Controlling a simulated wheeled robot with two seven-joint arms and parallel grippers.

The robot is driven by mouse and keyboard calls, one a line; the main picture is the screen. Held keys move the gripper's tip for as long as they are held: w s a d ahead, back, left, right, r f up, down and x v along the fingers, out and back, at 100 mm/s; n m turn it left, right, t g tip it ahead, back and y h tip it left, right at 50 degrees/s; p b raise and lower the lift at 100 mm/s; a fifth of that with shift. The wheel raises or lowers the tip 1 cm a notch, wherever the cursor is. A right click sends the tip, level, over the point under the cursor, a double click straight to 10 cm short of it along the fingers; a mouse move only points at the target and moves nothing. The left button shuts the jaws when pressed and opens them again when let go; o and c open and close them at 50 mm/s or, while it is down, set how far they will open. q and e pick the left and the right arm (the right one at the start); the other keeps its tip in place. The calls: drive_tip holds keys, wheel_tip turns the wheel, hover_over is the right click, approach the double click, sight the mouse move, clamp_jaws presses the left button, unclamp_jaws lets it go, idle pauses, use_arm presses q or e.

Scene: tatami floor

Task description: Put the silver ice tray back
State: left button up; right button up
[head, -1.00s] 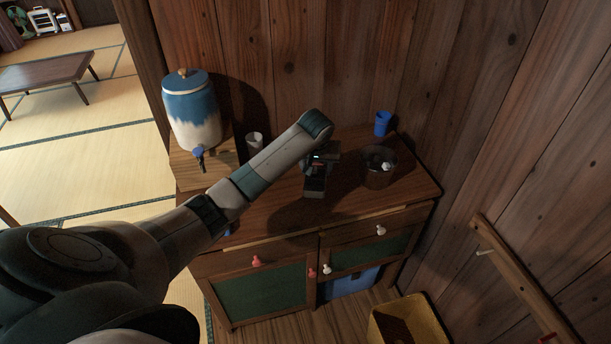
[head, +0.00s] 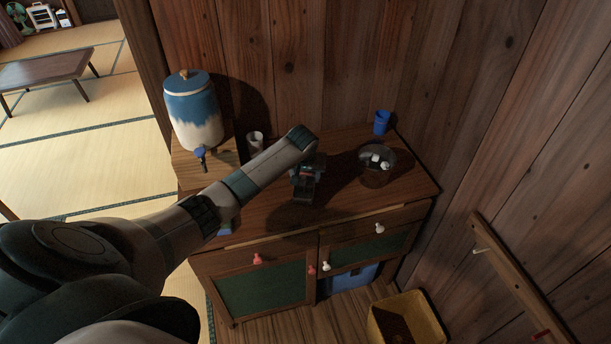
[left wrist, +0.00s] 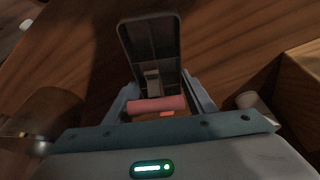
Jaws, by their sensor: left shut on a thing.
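The silver ice tray (left wrist: 151,45) shows in the left wrist view as a long dark grey tray with raised dividers. In the head view it is a small dark shape (head: 303,196) at the cabinet top's middle. My left gripper (head: 306,176) points down there, shut on the tray's near end. In the left wrist view, a pink bar (left wrist: 157,105) lies across between the fingers; I cannot tell what it belongs to. I cannot tell whether the tray touches the wood. My right gripper is not in view.
A clear bowl (head: 378,174) with white cubes stands right of my left gripper, with a blue cup (head: 382,122) behind it. A blue-and-white dispenser (head: 193,110) stands on a wooden stand (head: 190,174) at left, beside a pale cup (head: 255,142). A yellow bin (head: 432,312) is on the floor.

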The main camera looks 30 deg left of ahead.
use_arm(q)
drive_tip(key=shift+f, duration=0.35)
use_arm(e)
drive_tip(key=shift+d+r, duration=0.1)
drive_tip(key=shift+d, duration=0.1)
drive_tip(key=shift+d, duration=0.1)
use_arm(q)
drive_tip(key=o, duration=1.3)
drive_tip(key=shift+f, duration=0.15)
